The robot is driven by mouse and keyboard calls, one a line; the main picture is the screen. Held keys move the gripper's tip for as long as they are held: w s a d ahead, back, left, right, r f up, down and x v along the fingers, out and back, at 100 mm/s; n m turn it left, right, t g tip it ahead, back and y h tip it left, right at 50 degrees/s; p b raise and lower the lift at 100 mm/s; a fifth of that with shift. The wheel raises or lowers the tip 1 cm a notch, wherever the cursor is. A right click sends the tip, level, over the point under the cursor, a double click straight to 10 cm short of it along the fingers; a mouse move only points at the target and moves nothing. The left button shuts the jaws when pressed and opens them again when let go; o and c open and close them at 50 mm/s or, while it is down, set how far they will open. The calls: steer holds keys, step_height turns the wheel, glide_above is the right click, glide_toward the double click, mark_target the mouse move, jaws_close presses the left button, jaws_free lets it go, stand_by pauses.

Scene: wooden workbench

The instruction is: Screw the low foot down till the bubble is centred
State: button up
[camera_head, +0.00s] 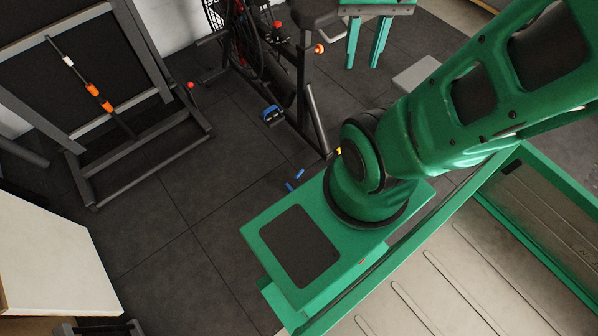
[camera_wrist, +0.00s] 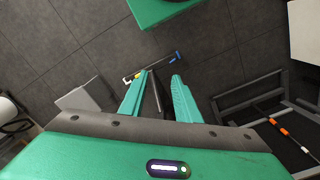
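My gripper (camera_wrist: 160,78) shows in the wrist view with its two green fingers apart. I see nothing held between them; a dark bar shows in the gap, and I cannot tell how far beyond the fingertips it lies. I cannot make out a levelling foot or a bubble level in either view.
A dark exercise bike (camera_head: 306,80) stands on dark floor tiles. A dark framed panel (camera_head: 122,65) leans at the upper left, with a white-topped piece (camera_head: 50,255) below.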

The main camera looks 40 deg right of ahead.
steer(key=w+d+f+m, duration=0.1)
steer(key=w+d+f, duration=0.35)
steer(key=w, duration=0.45)
steer(key=w+d+f+m+h, duration=0.1)
steer(key=w+d+f+m, duration=0.15)
steer(key=w+f, duration=1.05)
steer(key=m+y, duration=0.1)
steer(key=m, duration=0.4)
glide_above(299, 173)
step_height(299, 173, down, 50)
step_height(299, 173, down, 10)
steer(key=shift+d+f, duration=0.1)
steer(key=shift+f, duration=0.05)
steer(key=shift+c, duration=0.3)
jaws_close()
